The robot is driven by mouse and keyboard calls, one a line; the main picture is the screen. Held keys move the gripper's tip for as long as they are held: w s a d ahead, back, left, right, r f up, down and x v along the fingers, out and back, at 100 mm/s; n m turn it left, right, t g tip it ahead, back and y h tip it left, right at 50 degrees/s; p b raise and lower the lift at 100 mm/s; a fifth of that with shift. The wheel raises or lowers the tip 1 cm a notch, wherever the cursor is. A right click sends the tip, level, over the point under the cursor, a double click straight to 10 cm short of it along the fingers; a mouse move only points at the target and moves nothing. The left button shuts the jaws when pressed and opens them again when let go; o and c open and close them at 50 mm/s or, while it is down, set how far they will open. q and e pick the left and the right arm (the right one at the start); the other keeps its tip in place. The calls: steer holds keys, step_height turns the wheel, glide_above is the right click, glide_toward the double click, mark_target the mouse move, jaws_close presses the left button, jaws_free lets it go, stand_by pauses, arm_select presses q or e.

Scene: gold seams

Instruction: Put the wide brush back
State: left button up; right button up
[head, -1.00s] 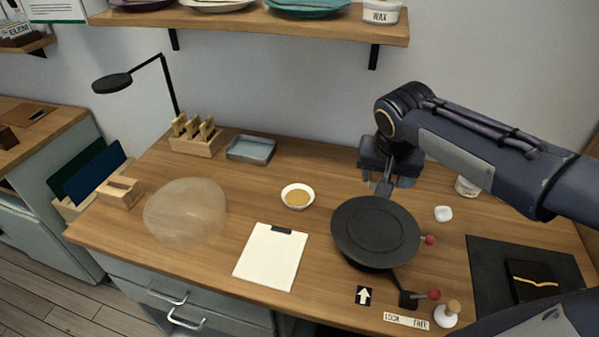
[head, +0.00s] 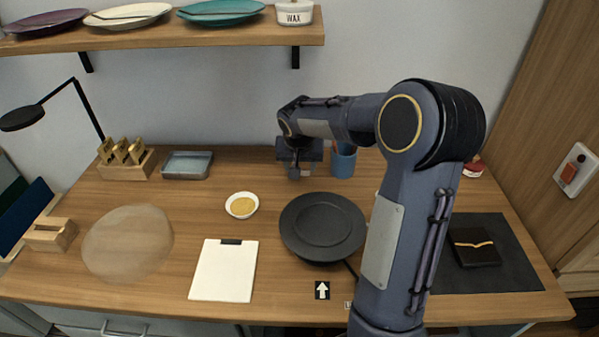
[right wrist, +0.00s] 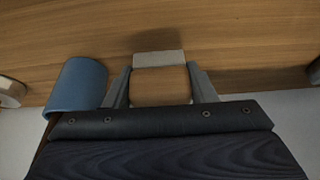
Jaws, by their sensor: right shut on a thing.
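My right gripper (head: 298,172) is over the back of the bench, behind the black turntable (head: 323,222) and left of a blue cup (head: 343,161). In the right wrist view its two fingers (right wrist: 160,88) are shut on a brown wooden piece with a pale grey band at its far end, which looks like the wide brush (right wrist: 159,86). The bench top and a dark shadow show just beyond it. Its bristles cannot be made out, and in the head view the gripper mostly hides it. My left gripper is not in view.
The blue cup (right wrist: 76,86) stands close beside the gripper. A wooden rack (head: 126,172), grey tray (head: 187,165), gold-filled bowl (head: 242,205), clipboard (head: 223,271) and dark mat (head: 506,279) lie around. A shelf (head: 200,35) overhangs the back. Bench between tray and gripper is clear.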

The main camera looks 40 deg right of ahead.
steer(key=shift+w+f, duration=0.15)
steer(key=shift+f, duration=1.6)
steer(key=shift+f, duration=0.15)
steer(key=o, duration=0.9)
